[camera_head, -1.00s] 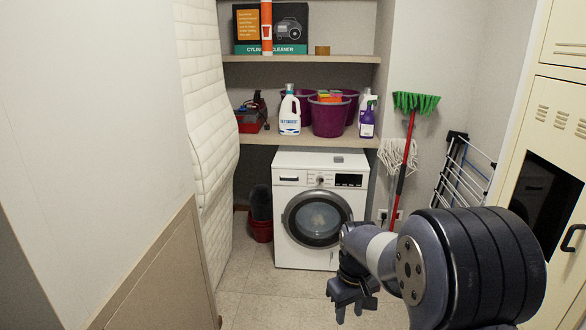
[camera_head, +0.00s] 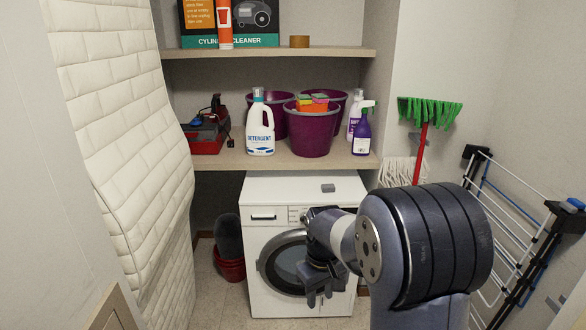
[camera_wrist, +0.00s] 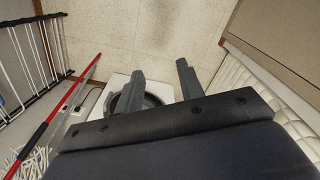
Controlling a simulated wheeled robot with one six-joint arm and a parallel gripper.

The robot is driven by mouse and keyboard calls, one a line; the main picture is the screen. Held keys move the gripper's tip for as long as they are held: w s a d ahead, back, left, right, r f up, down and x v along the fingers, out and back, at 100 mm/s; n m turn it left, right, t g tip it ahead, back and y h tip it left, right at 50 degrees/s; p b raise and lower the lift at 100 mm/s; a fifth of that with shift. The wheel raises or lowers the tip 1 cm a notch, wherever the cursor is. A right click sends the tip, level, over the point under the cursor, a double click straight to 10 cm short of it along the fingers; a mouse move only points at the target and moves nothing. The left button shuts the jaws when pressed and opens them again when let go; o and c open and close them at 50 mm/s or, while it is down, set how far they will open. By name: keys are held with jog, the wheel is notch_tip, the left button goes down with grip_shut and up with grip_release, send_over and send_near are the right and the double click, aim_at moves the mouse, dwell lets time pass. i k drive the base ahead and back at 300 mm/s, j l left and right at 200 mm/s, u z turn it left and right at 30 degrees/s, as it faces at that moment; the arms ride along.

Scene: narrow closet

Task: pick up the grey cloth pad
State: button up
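A small grey pad (camera_head: 328,188), which looks like the grey cloth pad, lies on top of the white washing machine (camera_head: 280,187), toward the right of its top. My gripper (camera_head: 318,296) hangs in front of the machine's round door, lower than the pad and apart from it. In the wrist view the two fingers of my gripper (camera_wrist: 161,82) stand apart with nothing between them. The pad does not show in the wrist view.
A shelf (camera_head: 225,160) above the machine holds a detergent bottle (camera_head: 260,128), purple buckets (camera_head: 312,135) and a purple spray bottle (camera_head: 362,134). A green broom (camera_head: 428,112) and a drying rack (camera_head: 500,225) stand right. A padded white mattress (camera_head: 125,130) lines the left.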

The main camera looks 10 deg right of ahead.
aim_at(325, 188)
jog(key=i+z, duration=0.15)
jog(key=i, duration=0.4)
jog(key=i+j+z, duration=0.15)
jog(key=i, duration=0.45)
jog(key=i+j+z, duration=0.2)
jog(key=i, duration=0.35)
jog(key=i+j+z, duration=0.4)
jog(key=i, duration=0.25)
